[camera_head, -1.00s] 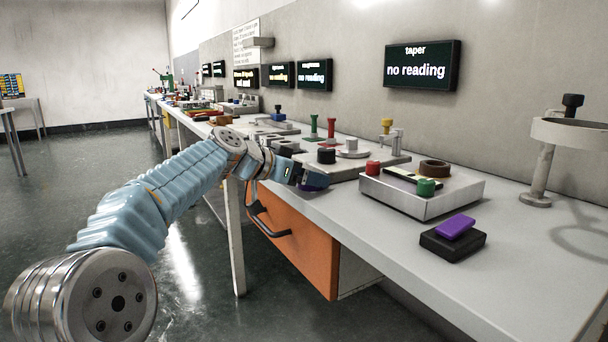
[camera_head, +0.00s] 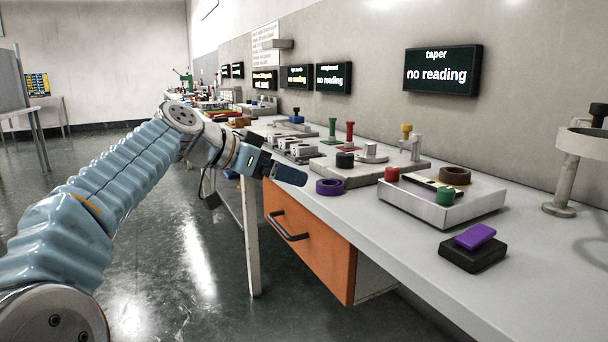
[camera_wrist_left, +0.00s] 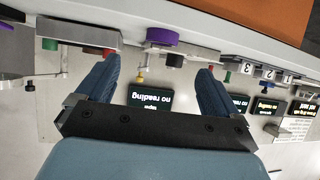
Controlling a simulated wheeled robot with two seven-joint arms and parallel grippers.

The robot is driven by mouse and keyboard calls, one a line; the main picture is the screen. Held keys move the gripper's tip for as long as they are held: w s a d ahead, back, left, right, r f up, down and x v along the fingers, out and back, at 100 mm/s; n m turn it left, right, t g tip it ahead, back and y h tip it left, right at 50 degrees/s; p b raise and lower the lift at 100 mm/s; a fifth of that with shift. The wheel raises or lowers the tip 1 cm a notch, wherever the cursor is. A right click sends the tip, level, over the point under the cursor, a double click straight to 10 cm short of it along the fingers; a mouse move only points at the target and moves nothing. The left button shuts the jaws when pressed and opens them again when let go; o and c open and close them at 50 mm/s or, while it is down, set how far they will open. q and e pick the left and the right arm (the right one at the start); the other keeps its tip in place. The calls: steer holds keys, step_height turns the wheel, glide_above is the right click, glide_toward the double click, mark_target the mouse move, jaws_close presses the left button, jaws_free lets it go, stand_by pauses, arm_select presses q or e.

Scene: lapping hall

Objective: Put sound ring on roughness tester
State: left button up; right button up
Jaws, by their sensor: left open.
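A purple ring (camera_head: 330,187) lies flat on the bench near its front edge, just in front of a grey base plate (camera_head: 362,177) with a black knob. This plate stands roughly below a small screen that I take to be the roughness one, so it may be the roughness tester. My left gripper (camera_head: 291,175) is open and empty, to the left of the ring and apart from it. In the left wrist view the ring (camera_wrist_left: 162,36) shows beyond and between the spread fingers (camera_wrist_left: 158,66). A brown ring (camera_head: 455,174) sits on a metal box at the right.
The metal box (camera_head: 440,206) carries red and green knobs. A black block with a purple pad (camera_head: 474,237) lies in front of it. A round stand (camera_head: 563,180) is at the right. Numbered blocks (camera_wrist_left: 245,69) lie further along. An orange drawer (camera_head: 305,240) is below.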

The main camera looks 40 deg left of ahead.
arm_select(q)
steer(key=w+d+r+n+g+y+p, duration=0.3)
steer(key=w+r+g+p, duration=0.4)
steer(key=p, duration=0.5)
steer(key=b, duration=0.2)
glide_above(330, 187)
steer(key=s+a, duration=0.1)
steer(key=a, duration=0.1)
steer(key=shift+t, duration=0.4)
step_height(330, 187, down, 6)
steer(key=shift+f, duration=0.1)
steer(key=shift+x, duration=2.8)
steer(key=c, duration=1.3)
